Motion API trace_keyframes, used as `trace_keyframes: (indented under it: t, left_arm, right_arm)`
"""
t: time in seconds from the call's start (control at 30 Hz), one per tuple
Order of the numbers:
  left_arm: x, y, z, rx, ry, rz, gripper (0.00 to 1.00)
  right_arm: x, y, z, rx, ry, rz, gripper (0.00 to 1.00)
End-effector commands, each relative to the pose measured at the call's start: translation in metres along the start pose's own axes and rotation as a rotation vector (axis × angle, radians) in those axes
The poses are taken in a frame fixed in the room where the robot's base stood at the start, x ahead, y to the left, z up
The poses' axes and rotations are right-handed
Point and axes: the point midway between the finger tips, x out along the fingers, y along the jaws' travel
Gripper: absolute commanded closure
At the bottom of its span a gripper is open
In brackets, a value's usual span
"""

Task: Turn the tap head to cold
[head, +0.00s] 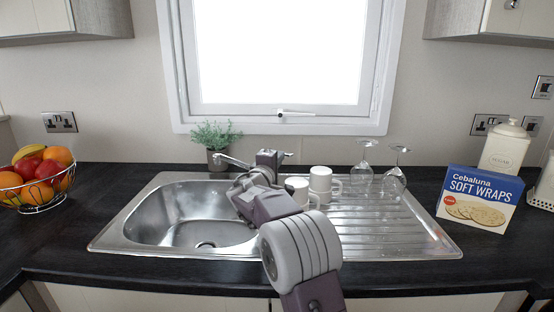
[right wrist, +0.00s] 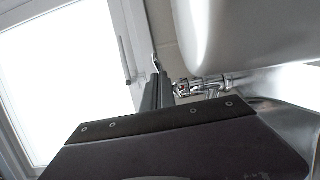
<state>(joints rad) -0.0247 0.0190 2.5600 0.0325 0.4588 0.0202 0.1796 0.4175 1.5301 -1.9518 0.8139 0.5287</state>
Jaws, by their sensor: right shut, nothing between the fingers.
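The chrome tap (head: 232,161) stands at the back of the sink, its spout pointing left over the bowl. My right gripper (head: 270,156) is shut and empty, right at the tap, and hides most of its body and head. In the right wrist view the gripper's fingertips (right wrist: 158,75) lie together just beside the chrome tap (right wrist: 210,86). A small reddish spot shows on the tap's end near the fingers. I cannot tell whether the fingers touch the tap head or which way it is turned. My left gripper is in neither view.
White mugs (head: 320,181) stand close right of my right gripper, on the drainer (head: 390,225). A potted plant (head: 214,138) stands left of the tap. A wraps box (head: 480,199) and fruit bowl (head: 42,196) are farther off.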

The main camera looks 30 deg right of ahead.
Motion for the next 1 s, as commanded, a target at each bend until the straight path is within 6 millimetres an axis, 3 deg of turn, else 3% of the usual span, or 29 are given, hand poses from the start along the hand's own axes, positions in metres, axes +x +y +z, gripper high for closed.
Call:
trace_keyframes:
  t: [0.07, 0.3, 0.5, 1.0]
  left_arm:
    - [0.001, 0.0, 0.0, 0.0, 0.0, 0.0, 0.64]
    - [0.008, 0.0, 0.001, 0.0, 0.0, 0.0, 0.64]
    - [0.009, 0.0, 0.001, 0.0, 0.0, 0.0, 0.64]
    - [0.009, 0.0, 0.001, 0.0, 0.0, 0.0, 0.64]
  right_arm:
    - [-0.004, 0.003, 0.005, 0.004, -0.013, 0.007, 1.0]
    - [-0.058, 0.002, -0.002, 0.0, -0.001, 0.006, 1.0]
    - [-0.089, 0.001, -0.004, -0.003, 0.001, 0.004, 1.0]
    - [-0.094, 0.001, -0.004, -0.004, 0.001, 0.003, 1.0]
